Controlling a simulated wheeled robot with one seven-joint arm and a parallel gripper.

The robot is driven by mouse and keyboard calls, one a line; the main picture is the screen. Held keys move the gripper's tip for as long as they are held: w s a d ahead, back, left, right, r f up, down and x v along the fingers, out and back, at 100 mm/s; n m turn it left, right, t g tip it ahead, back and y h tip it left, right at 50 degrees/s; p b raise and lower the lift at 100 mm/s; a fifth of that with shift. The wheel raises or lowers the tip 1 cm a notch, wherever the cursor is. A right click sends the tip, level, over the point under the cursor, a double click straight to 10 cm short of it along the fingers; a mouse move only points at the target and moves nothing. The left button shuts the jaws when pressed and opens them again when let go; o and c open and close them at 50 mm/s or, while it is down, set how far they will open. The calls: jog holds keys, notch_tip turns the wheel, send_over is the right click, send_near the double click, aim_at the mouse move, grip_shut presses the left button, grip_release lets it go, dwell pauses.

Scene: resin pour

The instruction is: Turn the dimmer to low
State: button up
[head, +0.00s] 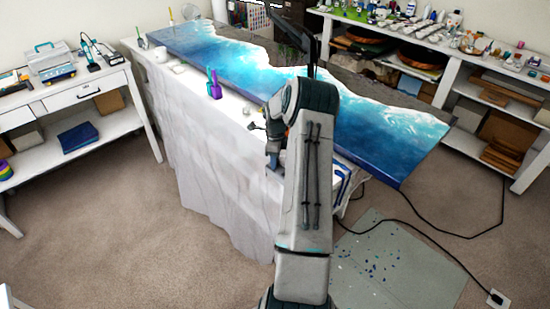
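I cannot make out a dimmer in the head view; it may be hidden or too small to tell. My arm rises through the middle of the picture and bends down at the near edge of the cloth-covered table (215,165). My gripper (257,127) seems to be the small dark shape at that edge, left of my arm. It is partly hidden by my arm and too small to show whether its fingers are open or shut, or whether it touches anything.
A blue-and-white resin slab (375,130) lies along the table. Purple and teal cups (214,88) stand at its near edge. A white side desk (75,95) is left, crowded shelves (465,75) right.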

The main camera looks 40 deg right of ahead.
jog(key=shift+c, duration=0.3)
jog(key=c, duration=0.6)
jog(key=shift+c, duration=0.2)
jog(key=shift+b, duration=0.4)
jog(key=n+b, duration=0.2)
jog(key=n, duration=0.1)
jog(key=shift+f+b, duration=0.15)
jog(key=shift+b, duration=0.2)
jog(key=n+b, duration=0.3)
jog(key=n, duration=0.2)
jog(key=shift+w+n, duration=0.1)
jog(key=shift+n, duration=0.2)
jog(key=n+b, duration=0.2)
jog(key=n, duration=0.3)
jog(key=shift+r, duration=0.2)
jog(key=n+b, duration=0.1)
jog(key=n, duration=0.5)
jog(key=shift+b, duration=0.3)
jog(key=shift+r, duration=0.1)
